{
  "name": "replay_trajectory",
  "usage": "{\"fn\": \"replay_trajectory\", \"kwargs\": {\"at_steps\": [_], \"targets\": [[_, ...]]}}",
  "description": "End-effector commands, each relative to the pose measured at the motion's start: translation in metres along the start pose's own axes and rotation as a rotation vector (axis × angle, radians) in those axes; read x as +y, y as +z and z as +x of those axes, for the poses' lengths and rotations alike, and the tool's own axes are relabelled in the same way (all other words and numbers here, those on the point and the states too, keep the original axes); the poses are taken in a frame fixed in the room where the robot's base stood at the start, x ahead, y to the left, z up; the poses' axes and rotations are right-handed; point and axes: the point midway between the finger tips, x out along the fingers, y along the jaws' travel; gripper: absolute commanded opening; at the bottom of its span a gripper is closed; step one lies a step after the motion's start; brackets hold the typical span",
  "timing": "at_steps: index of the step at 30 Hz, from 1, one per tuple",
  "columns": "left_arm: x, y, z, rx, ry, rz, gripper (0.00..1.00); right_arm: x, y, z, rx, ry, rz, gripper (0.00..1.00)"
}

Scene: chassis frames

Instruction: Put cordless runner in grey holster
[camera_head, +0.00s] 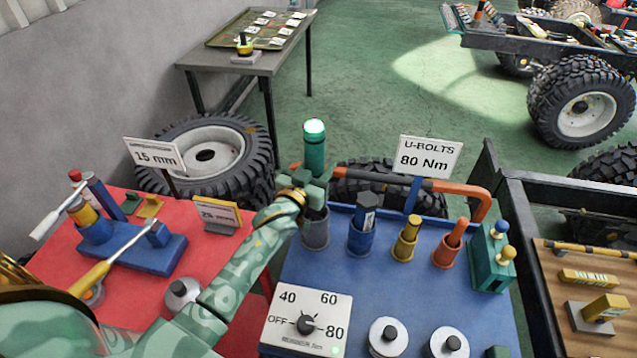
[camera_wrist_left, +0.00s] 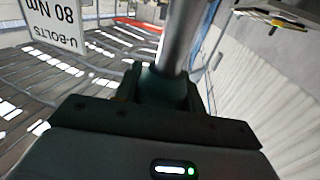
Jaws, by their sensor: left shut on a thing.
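The cordless runner (camera_head: 314,150) is a green upright cylinder with a bright pale-green top. My left gripper (camera_head: 312,184) is shut on it; in the left wrist view a grey shaft (camera_wrist_left: 178,40) rises from between the dark jaws (camera_wrist_left: 165,88). The grey holster (camera_head: 315,232) stands on the blue table top (camera_head: 375,290), directly below the gripper in the head view. The gripper and arm cover the holster's mouth in part. I cannot tell whether the runner's lower end is inside it. My right gripper is not in view.
A blue holster (camera_head: 362,238) with a tool, a yellow holster (camera_head: 405,245) and an orange one (camera_head: 447,252) stand to the right. An orange bar (camera_head: 465,188) runs behind them. A U-bolts sign (camera_head: 430,158) stands at the back. A dial panel (camera_head: 306,318) lies in front.

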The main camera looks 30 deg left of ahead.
Motion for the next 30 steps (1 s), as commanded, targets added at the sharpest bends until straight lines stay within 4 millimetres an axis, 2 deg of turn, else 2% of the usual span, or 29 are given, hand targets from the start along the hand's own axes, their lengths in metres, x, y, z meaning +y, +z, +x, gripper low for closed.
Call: {"fn": "replay_trajectory", "kwargs": {"at_steps": [9,20,21,23,30], "targets": [[0.000,0.036,0.002,0.006,0.000,-0.003,0.00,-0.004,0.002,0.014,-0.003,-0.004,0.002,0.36],[0.000,0.038,0.001,0.007,0.001,-0.002,0.00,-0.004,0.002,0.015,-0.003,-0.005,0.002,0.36],[0.000,0.041,0.001,0.000,0.000,-0.001,0.43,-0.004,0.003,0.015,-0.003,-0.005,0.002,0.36],[0.000,0.041,0.001,0.000,0.000,-0.001,0.60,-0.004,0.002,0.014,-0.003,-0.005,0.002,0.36],[0.000,0.041,0.001,0.000,0.000,-0.001,0.62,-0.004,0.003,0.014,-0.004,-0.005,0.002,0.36]]}}
